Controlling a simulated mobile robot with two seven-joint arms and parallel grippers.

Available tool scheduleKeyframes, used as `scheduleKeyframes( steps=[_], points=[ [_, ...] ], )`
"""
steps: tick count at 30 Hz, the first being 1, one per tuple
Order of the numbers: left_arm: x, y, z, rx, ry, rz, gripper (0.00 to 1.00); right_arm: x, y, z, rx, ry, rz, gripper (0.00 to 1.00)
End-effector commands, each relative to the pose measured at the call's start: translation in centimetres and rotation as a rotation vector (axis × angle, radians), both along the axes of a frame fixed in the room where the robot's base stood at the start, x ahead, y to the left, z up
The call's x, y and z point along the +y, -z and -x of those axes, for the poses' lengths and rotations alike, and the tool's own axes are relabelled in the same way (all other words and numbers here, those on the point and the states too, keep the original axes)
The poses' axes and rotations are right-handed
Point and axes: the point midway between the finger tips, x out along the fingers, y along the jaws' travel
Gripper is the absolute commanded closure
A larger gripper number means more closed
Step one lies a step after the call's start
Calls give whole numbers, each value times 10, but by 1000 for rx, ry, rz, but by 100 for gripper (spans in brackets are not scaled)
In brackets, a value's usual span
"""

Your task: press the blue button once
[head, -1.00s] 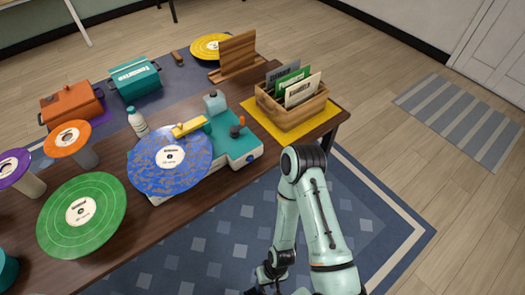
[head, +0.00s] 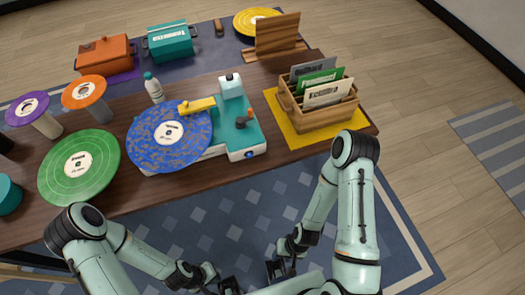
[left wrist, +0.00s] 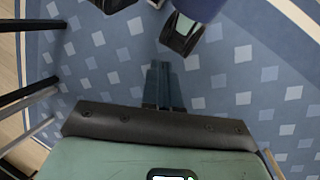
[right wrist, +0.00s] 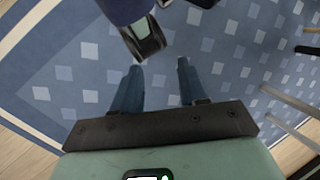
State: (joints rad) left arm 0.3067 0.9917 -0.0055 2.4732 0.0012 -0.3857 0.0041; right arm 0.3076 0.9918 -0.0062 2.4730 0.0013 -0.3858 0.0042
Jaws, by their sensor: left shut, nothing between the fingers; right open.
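A teal and white record player (head: 238,130) stands on the wooden table in the head view, with a blue marbled record (head: 190,148) on its platter. A small blue spot (head: 249,155) on the front edge of its white base looks like the blue button; it is tiny here. My left gripper (head: 228,285) is low at the bottom of the head view, in front of the table and well apart from the player. In the left wrist view its fingers (left wrist: 161,68) are together and empty. My right gripper (head: 278,270) is beside it, open and empty; its fingers (right wrist: 160,68) are apart.
A wooden record crate (head: 325,117) sits on a yellow mat right of the player. A white bottle (head: 154,88) stands behind the blue record. A green record (head: 82,170) lies to the left. The space over the blue rug (head: 200,225) before the table is open.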

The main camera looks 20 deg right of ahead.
Motion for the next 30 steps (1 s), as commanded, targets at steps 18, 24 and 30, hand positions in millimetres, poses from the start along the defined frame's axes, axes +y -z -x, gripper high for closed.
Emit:
scheduleKeyframes(
  steps=[18, 24, 30],
  points=[
    [-4, 7, -16, -67, 28, -11, 100, -2, 16, 2, -10, 5, 5, 57],
    [-48, 0, -105, -429, 154, -22, 100, -12, 79, -12, -85, 38, 39, 57],
    [-134, -68, -180, -872, 257, 68, 100, -25, 140, -43, -184, 75, 79, 57]
  ],
)
